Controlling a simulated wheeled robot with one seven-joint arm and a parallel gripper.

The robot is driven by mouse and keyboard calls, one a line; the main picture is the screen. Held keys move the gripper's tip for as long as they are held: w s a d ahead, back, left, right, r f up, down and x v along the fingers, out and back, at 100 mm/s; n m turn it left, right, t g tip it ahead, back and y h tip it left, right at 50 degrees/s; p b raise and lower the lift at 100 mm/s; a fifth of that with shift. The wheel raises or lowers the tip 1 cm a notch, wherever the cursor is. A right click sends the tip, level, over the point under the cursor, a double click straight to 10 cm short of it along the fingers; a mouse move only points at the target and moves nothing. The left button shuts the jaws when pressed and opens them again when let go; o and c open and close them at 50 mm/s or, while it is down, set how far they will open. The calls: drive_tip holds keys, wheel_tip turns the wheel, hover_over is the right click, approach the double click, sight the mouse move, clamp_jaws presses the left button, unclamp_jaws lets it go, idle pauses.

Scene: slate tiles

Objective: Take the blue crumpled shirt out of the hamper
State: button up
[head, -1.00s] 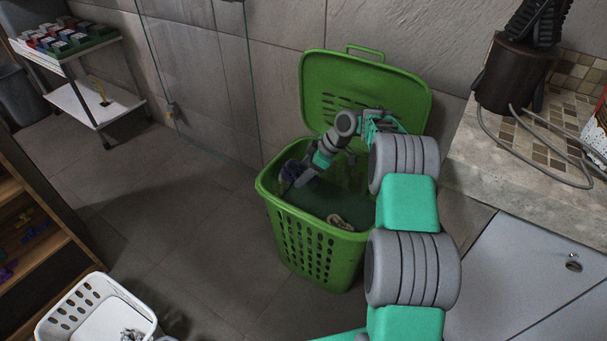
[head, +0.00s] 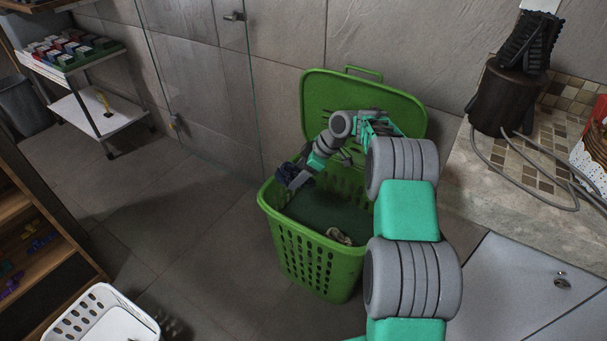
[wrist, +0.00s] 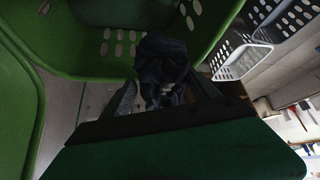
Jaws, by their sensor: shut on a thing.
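The green hamper (head: 318,265) stands on the floor with its lid (head: 365,112) open and leaning back. My gripper (head: 292,178) is at the hamper's back left rim, shut on the dark blue crumpled shirt (head: 284,174). The shirt appears raised to about the height of the rim. In the wrist view the shirt (wrist: 162,62) is bunched between the fingers, in front of the green hamper wall (wrist: 90,45). My gripper hides part of the shirt. A small beige crumpled cloth (head: 339,236) lies inside the hamper.
A white basket (head: 101,318) stands on the floor at lower left; it also shows in the wrist view (wrist: 243,58). A wooden shelf (head: 45,262) is at left, a counter (head: 525,185) at right. A glass panel (head: 205,95) stands behind. The floor left of the hamper is clear.

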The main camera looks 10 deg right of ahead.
drive_tip(key=a+b, duration=0.1)
drive_tip(key=a, duration=1.1)
drive_tip(key=shift+a, duration=0.2)
